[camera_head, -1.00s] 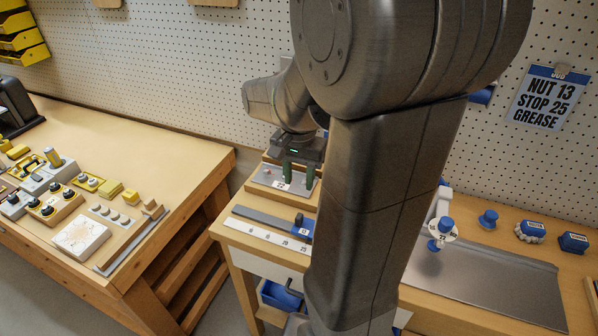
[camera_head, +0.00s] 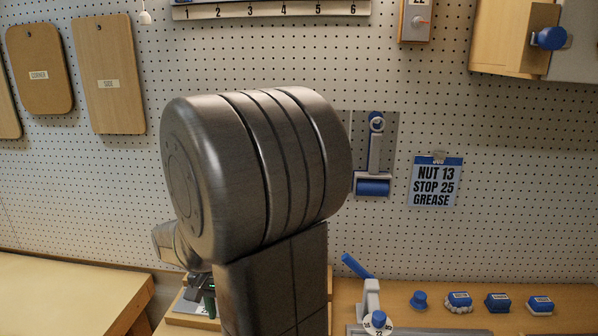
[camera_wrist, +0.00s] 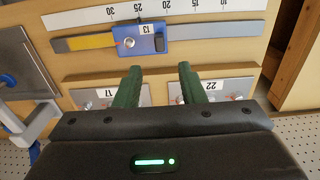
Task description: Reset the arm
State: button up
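My gripper (camera_wrist: 158,85) shows in the wrist view with its two green fingers apart and nothing between them. It hangs over the bench, between two plates marked 17 (camera_wrist: 106,97) and 22 (camera_wrist: 218,90). A blue slider block marked 13 (camera_wrist: 140,40) sits on a grey bar beyond the fingertips, beside a white scale. In the head view my arm fills the middle, and a green finger (camera_head: 208,303) shows at lower left, mostly hidden behind the arm.
A pegboard wall stands behind, with a sign reading NUT 13, STOP 25, GREASE (camera_head: 435,182) and a blue roller (camera_head: 373,187). Blue-topped items (camera_head: 498,302) stand on the bench at right. Another wooden bench (camera_head: 70,290) is at lower left, with a gap between.

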notch_tip(320, 180, down, 10)
jog(key=shift+f, duration=0.1)
jog(key=shift+a, duration=0.3)
dwell(0.3)
